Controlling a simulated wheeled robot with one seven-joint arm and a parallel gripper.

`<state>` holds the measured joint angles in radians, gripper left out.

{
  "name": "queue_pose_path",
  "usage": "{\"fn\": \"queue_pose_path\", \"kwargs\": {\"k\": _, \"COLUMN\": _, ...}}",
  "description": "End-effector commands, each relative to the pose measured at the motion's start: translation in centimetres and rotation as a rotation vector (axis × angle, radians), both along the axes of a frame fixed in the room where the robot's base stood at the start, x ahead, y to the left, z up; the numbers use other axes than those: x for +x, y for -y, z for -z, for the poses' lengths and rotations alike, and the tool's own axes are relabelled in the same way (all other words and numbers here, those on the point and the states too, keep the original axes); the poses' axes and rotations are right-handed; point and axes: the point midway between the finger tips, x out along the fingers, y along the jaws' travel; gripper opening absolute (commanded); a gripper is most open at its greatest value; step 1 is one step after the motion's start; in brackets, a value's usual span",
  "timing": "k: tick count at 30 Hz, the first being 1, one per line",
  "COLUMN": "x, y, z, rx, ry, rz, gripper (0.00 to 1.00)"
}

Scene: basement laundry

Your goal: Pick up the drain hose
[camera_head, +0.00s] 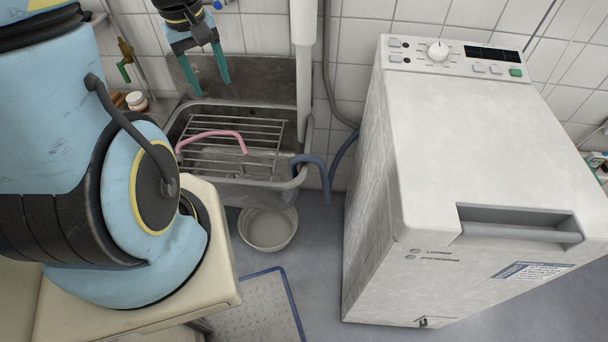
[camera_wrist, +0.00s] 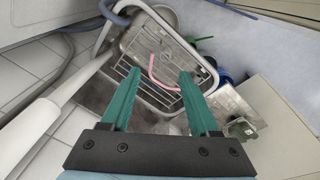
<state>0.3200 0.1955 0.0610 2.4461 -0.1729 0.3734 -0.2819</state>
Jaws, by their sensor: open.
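A blue-grey hose (camera_head: 319,163) hooks over the right rim of the metal sink (camera_head: 205,104); its bent end hangs outside and more of it runs behind the washing machine. It shows at the upper left in the wrist view (camera_wrist: 113,17). A pink bent tube (camera_head: 222,133) lies on the wire rack (camera_head: 262,140) over the sink; it also shows in the wrist view (camera_wrist: 152,68). I cannot tell for certain which is called the drain hose. My gripper (camera_head: 205,84), with green fingers, is open and empty above the back of the sink, apart from both.
The white washing machine (camera_head: 480,140) fills the right side. A white vertical pipe (camera_head: 303,60) stands beside the sink's right end. A round bowl (camera_head: 268,229) is on the floor below the sink. A small jar (camera_head: 136,100) stands left of the sink.

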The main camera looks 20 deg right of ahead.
Motion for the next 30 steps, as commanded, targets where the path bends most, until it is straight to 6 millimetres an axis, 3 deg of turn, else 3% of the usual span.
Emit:
{"fn": "queue_pose_path", "kwargs": {"k": 1, "x": 0.7, "y": 2.7, "z": 4.6, "rx": -0.016, "ry": -0.021, "rz": -0.061, "gripper": 0.55}}
{"fn": "queue_pose_path", "kwargs": {"k": 3, "x": 1.6, "y": 6.0, "z": 8.4, "rx": -0.039, "ry": -0.040, "rz": -0.183, "gripper": 0.47}}
{"fn": "queue_pose_path", "kwargs": {"k": 9, "x": 2.4, "y": 15.2, "z": 19.4, "rx": -0.072, "ry": -0.069, "rz": -0.515, "gripper": 0.47}}
{"fn": "queue_pose_path", "kwargs": {"k": 12, "x": 2.1, "y": 18.8, "z": 23.9, "rx": -0.082, "ry": -0.067, "rz": -0.650, "gripper": 0.47}}
{"fn": "queue_pose_path", "kwargs": {"k": 15, "x": 1.6, "y": 21.3, "z": 27.0, "rx": -0.091, "ry": -0.058, "rz": -0.747, "gripper": 0.47}}
{"fn": "queue_pose_path", "kwargs": {"k": 18, "x": 1.3, "y": 22.8, "z": 28.6, "rx": -0.099, "ry": -0.053, "rz": -0.805, "gripper": 0.47}}
{"fn": "queue_pose_path", "kwargs": {"k": 30, "x": 1.8, "y": 23.6, "z": 33.6, "rx": -0.104, "ry": -0.051, "rz": -0.835, "gripper": 0.47}}
